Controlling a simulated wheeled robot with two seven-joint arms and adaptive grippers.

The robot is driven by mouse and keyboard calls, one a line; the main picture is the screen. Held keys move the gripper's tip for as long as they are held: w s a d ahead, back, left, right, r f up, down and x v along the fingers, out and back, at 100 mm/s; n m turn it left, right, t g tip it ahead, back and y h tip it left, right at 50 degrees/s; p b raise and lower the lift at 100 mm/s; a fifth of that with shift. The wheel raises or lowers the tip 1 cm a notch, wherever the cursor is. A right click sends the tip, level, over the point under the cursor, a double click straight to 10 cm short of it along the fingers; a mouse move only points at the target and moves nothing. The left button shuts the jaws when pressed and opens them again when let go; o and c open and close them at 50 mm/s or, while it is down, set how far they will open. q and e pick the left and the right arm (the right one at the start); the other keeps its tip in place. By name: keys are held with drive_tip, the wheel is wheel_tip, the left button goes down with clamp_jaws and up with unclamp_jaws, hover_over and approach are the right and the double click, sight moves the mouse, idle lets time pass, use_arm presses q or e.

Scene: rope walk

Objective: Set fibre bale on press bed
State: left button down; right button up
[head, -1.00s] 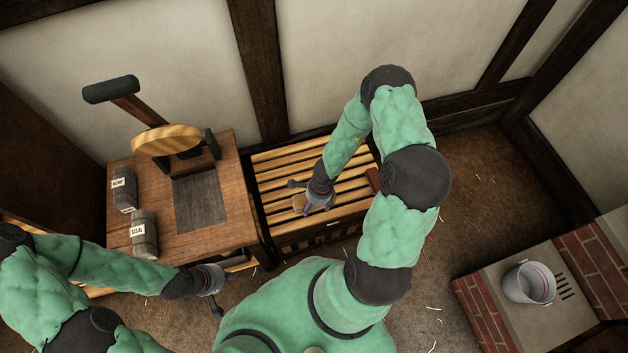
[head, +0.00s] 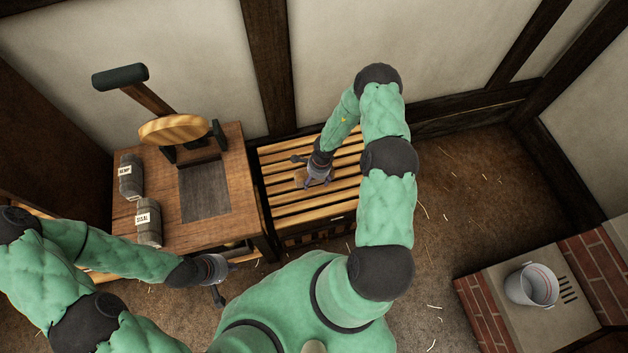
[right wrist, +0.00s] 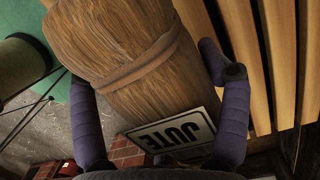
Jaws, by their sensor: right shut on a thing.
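The fibre bale, a brown banded bundle labelled JUTE (right wrist: 135,55), fills the middle of the right wrist view, between the fingers of my right gripper (right wrist: 165,110). In the head view my right gripper (head: 318,182) is shut on the bale over the slatted rack (head: 285,210). Only a small brown part of the bale (head: 300,179) shows there. Whether it touches the slats I cannot tell. The press bed, a dark square plate (head: 205,190), is bare on the wooden table left of the rack. My left gripper (head: 222,270) is low, near the table's front edge; its fingers are unclear.
A round wooden press head (head: 172,130) and a lever with a dark handle (head: 120,76) stand behind the bed. Grey bales labelled HEMP (head: 131,178) and SISAL (head: 149,223) stand on the table's left. A bucket (head: 530,286) is on a brick-sided ledge at right.

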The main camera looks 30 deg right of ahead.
drive_tip(key=w+f, duration=0.1)
drive_tip(key=w+d+f+b, duration=0.1)
drive_tip(key=f, duration=0.1)
drive_tip(key=shift+w+f, duration=0.1)
drive_tip(key=shift+w, duration=0.1)
wheel_tip(320, 180, down, 4)
drive_tip(key=shift+w+d+r+b, duration=0.1)
drive_tip(key=shift+r+b, duration=0.15)
drive_tip(key=shift+b, duration=0.9)
drive_tip(key=shift+r, duration=0.15)
drive_tip(key=o, duration=1.3)
drive_tip(key=shift+c, duration=0.2)
